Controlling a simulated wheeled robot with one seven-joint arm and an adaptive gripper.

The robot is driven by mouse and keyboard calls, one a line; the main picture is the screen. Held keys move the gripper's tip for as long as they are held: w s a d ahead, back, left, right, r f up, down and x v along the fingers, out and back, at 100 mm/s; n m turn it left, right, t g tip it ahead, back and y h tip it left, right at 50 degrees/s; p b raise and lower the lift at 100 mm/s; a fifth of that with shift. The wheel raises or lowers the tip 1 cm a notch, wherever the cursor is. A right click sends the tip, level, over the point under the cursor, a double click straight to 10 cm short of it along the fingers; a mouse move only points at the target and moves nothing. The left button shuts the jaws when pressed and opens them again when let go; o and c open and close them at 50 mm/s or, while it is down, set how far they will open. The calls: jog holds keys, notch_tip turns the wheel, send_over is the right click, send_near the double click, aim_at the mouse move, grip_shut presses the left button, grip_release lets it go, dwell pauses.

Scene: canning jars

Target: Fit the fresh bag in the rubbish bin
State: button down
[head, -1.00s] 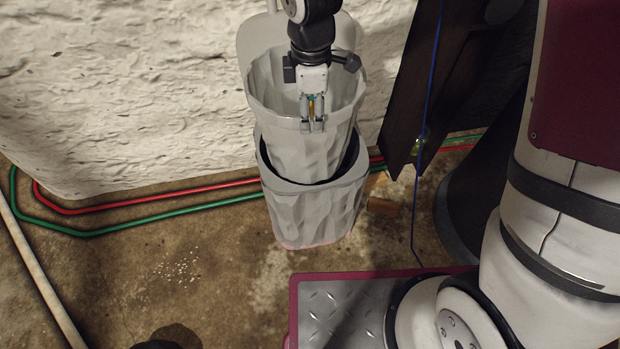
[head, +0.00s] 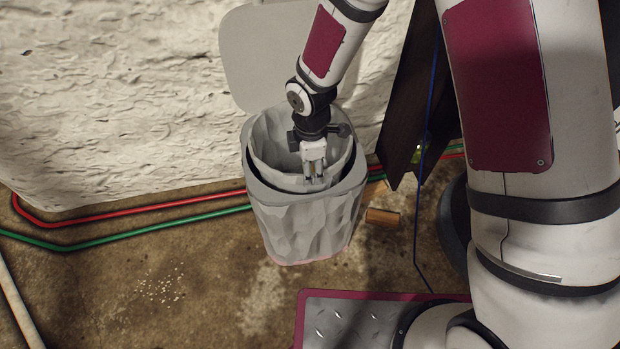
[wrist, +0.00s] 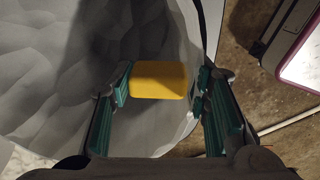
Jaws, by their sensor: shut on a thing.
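The rubbish bin (head: 300,228) is grey with a faceted, crumpled-looking surface and stands upright on the floor by the wall. Its pale lid (head: 265,58) is raised behind it. The fresh bag (head: 268,148) is light grey and open at the top. It sits down inside the bin mouth, with a dark gap showing between it and the bin rim. My gripper (head: 315,177) points down at the bag's front edge. In the wrist view it is shut on a yellow tab (wrist: 160,80) at the bag's edge, with the bag's grey wall (wrist: 60,95) beyond. The bag's bottom is hidden.
Red and green pipes (head: 130,219) run along the wall base behind the bin. A small brown block (head: 382,216) lies right of the bin. A dark board (head: 408,110) and a blue cable stand further right. The floor at left is mostly clear.

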jog(key=shift+f+b, duration=0.7)
jog(key=shift+f, duration=1.05)
jog(key=shift+f+b, duration=0.35)
jog(key=shift+f, duration=0.3)
jog(key=c, duration=1.2)
grip_release()
jog(key=shift+o, duration=0.2)
